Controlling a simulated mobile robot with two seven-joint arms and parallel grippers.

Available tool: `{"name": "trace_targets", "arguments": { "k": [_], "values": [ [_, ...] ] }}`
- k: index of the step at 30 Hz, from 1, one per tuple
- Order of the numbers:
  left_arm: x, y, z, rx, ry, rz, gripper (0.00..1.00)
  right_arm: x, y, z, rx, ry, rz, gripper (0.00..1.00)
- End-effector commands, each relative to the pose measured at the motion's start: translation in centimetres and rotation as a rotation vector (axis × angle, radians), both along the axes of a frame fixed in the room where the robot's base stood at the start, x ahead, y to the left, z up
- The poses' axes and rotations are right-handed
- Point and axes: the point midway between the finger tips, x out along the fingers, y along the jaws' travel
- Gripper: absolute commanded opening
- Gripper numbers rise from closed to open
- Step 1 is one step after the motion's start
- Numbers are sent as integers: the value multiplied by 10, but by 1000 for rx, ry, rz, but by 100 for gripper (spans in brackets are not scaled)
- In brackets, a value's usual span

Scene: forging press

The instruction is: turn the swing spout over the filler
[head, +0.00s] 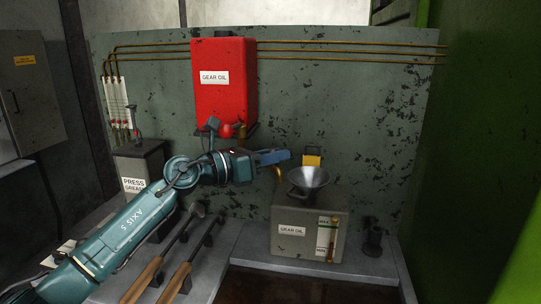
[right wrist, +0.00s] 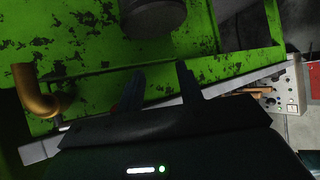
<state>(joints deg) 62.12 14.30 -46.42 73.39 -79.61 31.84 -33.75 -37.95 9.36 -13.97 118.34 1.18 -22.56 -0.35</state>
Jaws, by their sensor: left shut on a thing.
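The red gear oil tank (head: 224,95) hangs on the back panel, with a red knob (head: 227,131) below it. A curved brass spout (head: 279,173) shows just below my left gripper's fingers, its outer end bent down to the left of the funnel. The filler is a metal funnel (head: 309,179) on the grey gear oil box (head: 292,229). My left gripper (head: 274,157) is shut on the spout; its arm and fingers hide most of the spout's length. My right gripper (right wrist: 158,82) is open and empty in the right wrist view, out of the head view.
A press grease box (head: 140,170) is at the left. Long wooden-handled tools (head: 173,275) lie on the bench. In the right wrist view, a brass elbow pipe (right wrist: 38,95) stands by a green machine surface (right wrist: 75,25).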

Motion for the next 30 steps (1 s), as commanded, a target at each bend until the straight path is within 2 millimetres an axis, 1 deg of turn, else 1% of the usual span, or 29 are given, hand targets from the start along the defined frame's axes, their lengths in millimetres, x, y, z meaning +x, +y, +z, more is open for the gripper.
{"name": "trace_targets", "arguments": {
  "k": [1, 2, 6, 9, 16, 20, 23, 30],
  "values": [
    [0, 0, 2, -3, -1, 1, 0, 0, 0, 0, 0, 0, 0, 36],
    [0, 0, 2, -3, -1, 1, 23, 0, 0, 0, 0, 1, 0, 36],
    [0, 0, 1, -2, -1, 0, 34, 0, 0, 0, 0, 1, 0, 36],
    [0, 0, 1, -1, 0, 0, 41, 0, 0, 0, -1, 1, 1, 36],
    [0, 2, 0, -1, 0, 0, 41, -1, 0, -1, -2, 4, 1, 36],
    [-4, 11, -1, 1, -3, 1, 41, -3, 0, -5, -2, 7, 2, 36],
    [-12, 28, -2, 2, -2, 3, 41, -4, 0, -8, -1, 6, 3, 36],
    [-36, 76, -3, 3, -2, 3, 41, -2, 5, -11, 7, -15, 16, 36]
  ]
}}
